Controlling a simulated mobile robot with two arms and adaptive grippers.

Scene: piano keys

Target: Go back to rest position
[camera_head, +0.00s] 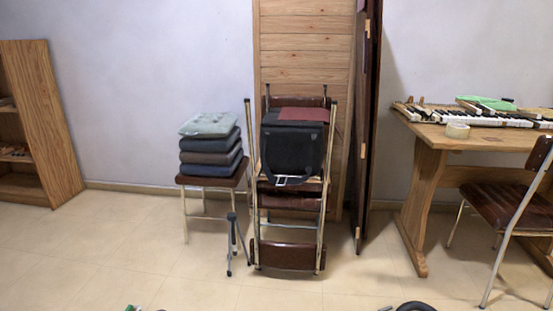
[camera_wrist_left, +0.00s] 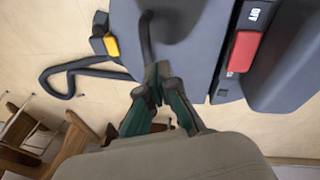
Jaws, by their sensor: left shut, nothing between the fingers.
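My left gripper (camera_wrist_left: 160,84) shows in the left wrist view, with its two dark green fingers drawn together at the tips and nothing held. It points toward grey machine housing that looks like my own base. At the bottom edge of the head view only small cut-off pieces show, one green and purple at the left and one black at the right. I cannot tell which parts they are. My right gripper is not recognisable in either view. The piano keys (camera_head: 487,117) lie on the wooden table (camera_head: 470,142) at the right of the head view, with no gripper near them.
A brown chair (camera_head: 510,205) stands at the table. A shelf (camera_head: 50,130) is far left.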

